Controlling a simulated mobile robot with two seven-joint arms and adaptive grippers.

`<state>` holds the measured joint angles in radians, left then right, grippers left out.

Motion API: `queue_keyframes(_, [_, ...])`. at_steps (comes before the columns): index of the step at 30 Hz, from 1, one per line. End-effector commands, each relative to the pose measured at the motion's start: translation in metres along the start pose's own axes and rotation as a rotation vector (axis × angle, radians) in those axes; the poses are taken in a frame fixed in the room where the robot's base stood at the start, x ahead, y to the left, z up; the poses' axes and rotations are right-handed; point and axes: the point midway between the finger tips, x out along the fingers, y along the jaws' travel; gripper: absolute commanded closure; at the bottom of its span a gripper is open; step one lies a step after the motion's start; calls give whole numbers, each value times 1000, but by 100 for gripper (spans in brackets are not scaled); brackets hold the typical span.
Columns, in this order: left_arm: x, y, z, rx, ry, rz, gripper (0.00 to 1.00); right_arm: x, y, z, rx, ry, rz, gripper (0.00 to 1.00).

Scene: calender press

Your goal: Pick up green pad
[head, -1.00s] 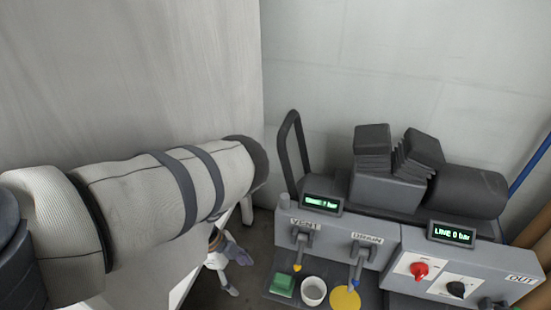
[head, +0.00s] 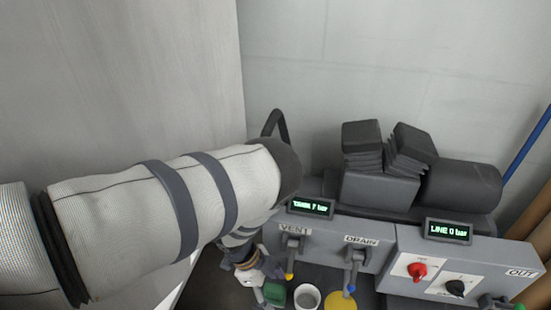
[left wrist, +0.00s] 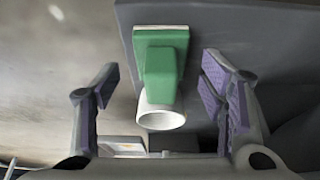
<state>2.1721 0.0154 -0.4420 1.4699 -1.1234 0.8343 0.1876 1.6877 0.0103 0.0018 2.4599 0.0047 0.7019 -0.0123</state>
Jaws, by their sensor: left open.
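The green pad (head: 275,293) sits at the lower edge of the head view, in front of the VENT lever and left of a white cup (head: 307,297). My left gripper (head: 258,277) is just left of the pad and partly covers it. In the left wrist view the green pad (left wrist: 160,58) lies ahead, between the lines of the two open fingers, with nothing held. The white cup (left wrist: 161,118) shows below it there. I cannot tell the exact gap between the fingertips and the pad. My right gripper is not in view.
A grey panel carries the VENT lever (head: 290,255), DRAIN lever (head: 353,265), two displays, a red knob (head: 417,271) and a black knob (head: 455,288). A yellow disc (head: 340,301) lies right of the cup. A dark tank (head: 460,188) stands behind. A pale wall is at left.

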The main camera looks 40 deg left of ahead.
Motion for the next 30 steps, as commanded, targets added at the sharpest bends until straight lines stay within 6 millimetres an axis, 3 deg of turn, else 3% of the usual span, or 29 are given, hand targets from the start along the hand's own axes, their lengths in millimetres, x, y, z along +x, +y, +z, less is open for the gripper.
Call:
queue_keyframes(2, [11,0,1,0,1,0,35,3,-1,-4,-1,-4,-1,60])
queue_keyframes(9, [11,-1,0,-1,2,-2,35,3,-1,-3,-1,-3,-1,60])
queue_keyframes(16, [11,-1,0,0,2,-2,87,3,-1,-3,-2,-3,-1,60])
queue_keyframes(26, [8,-1,-1,0,2,-2,87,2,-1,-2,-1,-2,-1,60])
queue_keyframes(30, [-9,-2,-9,1,3,-4,87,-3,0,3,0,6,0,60])
